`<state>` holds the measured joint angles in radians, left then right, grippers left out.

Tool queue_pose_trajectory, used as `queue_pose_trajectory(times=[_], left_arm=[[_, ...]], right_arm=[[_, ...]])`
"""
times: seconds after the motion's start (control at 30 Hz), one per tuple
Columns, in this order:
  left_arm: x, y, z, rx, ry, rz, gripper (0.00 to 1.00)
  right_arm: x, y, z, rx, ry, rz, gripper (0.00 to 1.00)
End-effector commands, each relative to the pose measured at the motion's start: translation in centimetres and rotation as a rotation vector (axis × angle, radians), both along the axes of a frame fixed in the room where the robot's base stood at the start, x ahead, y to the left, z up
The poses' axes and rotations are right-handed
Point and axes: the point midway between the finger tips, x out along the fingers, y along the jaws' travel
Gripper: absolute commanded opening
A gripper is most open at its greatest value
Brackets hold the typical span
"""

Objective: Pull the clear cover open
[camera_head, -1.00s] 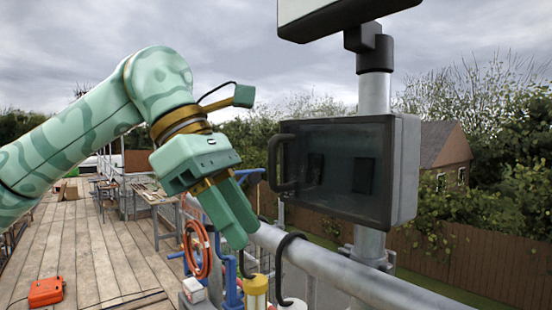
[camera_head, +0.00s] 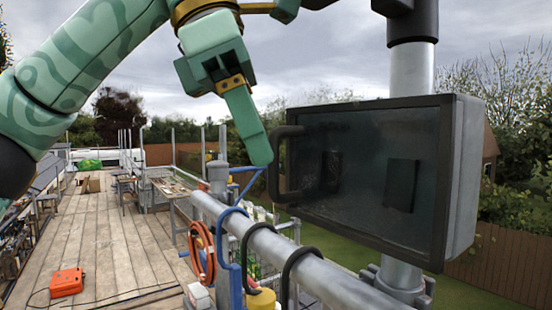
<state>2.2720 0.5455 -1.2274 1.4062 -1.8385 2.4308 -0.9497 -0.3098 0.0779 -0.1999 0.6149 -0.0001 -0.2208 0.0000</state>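The clear cover (camera_head: 345,180) is a dark see-through pane on the front of a grey box (camera_head: 463,180) mounted on a pole. It looks closed, with dark shapes visible behind it. Its black bar handle (camera_head: 275,172) stands out at the left edge. My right gripper is not in view.
A metal rail (camera_head: 290,265) runs below the box, with black hooks over it. A coiled orange hose (camera_head: 202,252) hangs at the rail's left. An orange case (camera_head: 67,282) lies on the plank deck (camera_head: 110,255), and a work table (camera_head: 172,188) stands farther back.

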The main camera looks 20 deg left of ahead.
Motion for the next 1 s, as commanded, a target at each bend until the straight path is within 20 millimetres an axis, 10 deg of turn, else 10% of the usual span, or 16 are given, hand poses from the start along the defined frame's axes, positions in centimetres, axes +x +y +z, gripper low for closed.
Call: queue_pose_trajectory(times=[0.57,0.7,1.0], left_arm=[[0.6,-2.0,-2.8,-0.002,0.001,0.001,0.33],[0.6,-1.9,-2.8,-0.002,0.001,0.001,0.0],[0.5,-2.2,-2.8,-0.003,0.001,0.002,0.0]], right_arm=[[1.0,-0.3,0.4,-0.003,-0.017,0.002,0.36],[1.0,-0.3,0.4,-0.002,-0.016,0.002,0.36],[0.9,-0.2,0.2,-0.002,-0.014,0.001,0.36]])
